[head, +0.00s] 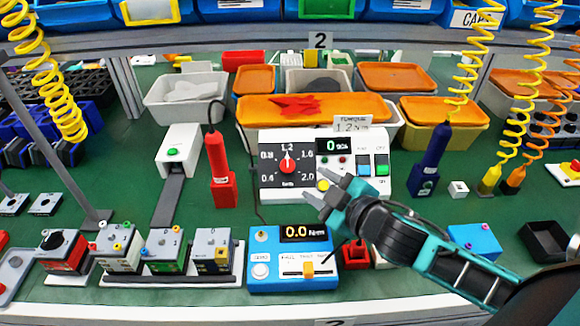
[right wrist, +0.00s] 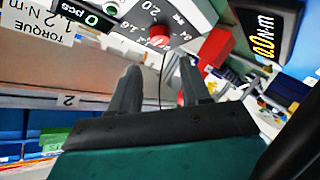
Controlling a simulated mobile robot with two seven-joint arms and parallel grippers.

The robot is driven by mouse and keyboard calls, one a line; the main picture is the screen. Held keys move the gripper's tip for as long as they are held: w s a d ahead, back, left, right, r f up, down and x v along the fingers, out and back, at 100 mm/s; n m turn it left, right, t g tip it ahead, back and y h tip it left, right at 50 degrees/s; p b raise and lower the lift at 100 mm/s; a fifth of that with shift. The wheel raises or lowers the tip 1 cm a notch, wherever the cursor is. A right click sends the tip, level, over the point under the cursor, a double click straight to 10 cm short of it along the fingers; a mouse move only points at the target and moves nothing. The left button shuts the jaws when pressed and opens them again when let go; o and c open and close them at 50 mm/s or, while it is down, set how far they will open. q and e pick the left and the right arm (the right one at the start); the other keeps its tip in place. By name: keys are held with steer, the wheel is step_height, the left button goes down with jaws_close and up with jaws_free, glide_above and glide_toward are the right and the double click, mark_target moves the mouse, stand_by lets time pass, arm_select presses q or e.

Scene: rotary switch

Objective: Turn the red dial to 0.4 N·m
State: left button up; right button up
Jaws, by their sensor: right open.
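The red dial (head: 287,166) sits on the black face of a white control box (head: 270,195), with marks 0.4, 0.8, 1.2, 1.6 and 2.0 around it. Its pointer appears to point up at 1.2; the 0.4 mark is at the lower left. My right gripper (head: 322,188) is open and empty, to the right of and slightly below the dial. In the right wrist view, the dial (right wrist: 160,38) shows beyond the gap between the open fingers (right wrist: 158,70), apart from them. My left gripper is not in view.
A blue torque meter (head: 262,283) reading 0.0 N·m stands below the box. A red screwdriver (head: 217,160) stands left of it, a dark blue one (head: 436,150) right. A torque card (head: 352,125) reading 1.2 N·m is above. Bins line the back.

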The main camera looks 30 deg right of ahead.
mark_target(288, 167)
steer(key=x, duration=1)
steer(key=shift+w+f+b, duration=0.15)
steer(key=shift+w+b, duration=0.1)
steer(key=shift+b, duration=0.1)
